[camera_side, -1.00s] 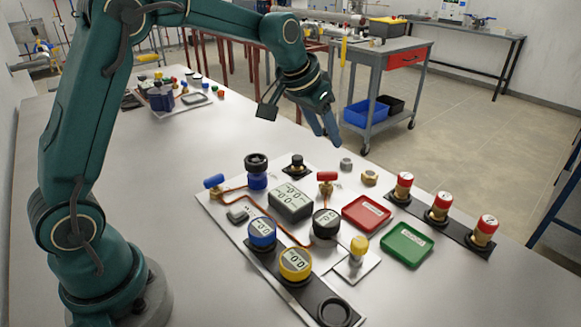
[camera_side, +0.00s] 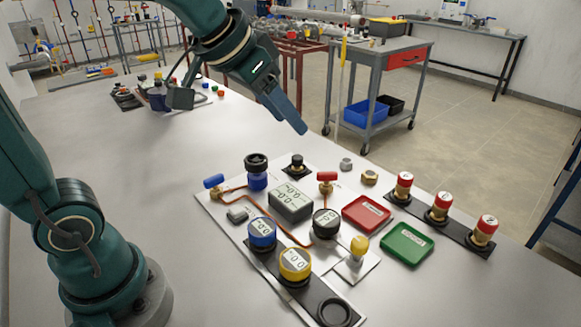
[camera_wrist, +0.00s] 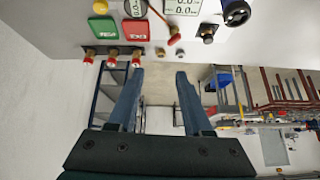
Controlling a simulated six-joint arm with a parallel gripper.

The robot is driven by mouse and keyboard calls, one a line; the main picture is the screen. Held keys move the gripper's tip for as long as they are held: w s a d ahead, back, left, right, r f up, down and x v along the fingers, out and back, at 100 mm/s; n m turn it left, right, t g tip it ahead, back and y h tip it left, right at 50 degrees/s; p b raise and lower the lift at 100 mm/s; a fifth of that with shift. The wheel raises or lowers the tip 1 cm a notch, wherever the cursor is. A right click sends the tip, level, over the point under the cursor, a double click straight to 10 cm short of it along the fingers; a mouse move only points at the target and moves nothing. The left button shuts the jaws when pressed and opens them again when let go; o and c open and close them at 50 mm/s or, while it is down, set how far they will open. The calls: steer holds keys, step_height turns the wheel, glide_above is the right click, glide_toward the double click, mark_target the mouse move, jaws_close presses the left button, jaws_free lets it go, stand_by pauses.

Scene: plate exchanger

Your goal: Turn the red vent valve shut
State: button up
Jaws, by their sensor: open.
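The red vent valve (camera_side: 327,177) has a short red handle lying crosswise on a brass body, at the back right of the metal panel (camera_side: 216,214). A copper pipe line and the black gauge (camera_side: 325,222) are close by. The red handle also shows near the top of the wrist view (camera_wrist: 174,39). My gripper (camera_side: 302,128) is in the air behind and above the valve, apart from it. In the wrist view my gripper (camera_wrist: 160,74) has its two blue fingers spread with nothing between them. Whether the valve is open or shut is unclear.
A blue-handled valve (camera_side: 214,181), a grey display box (camera_side: 290,201) and a black-topped knob (camera_side: 256,170) stand left of it. Two nuts, a red tray (camera_side: 366,213), a green tray (camera_side: 406,245) and red-capped fittings (camera_side: 439,206) are right.

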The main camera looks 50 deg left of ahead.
steer(key=s+f, duration=0.4)
steer(key=s, duration=0.7)
steer(key=shift+s+d+f+g, duration=0.3)
steer(key=shift+s+d, duration=0.05)
steer(key=shift+d, duration=0.05)
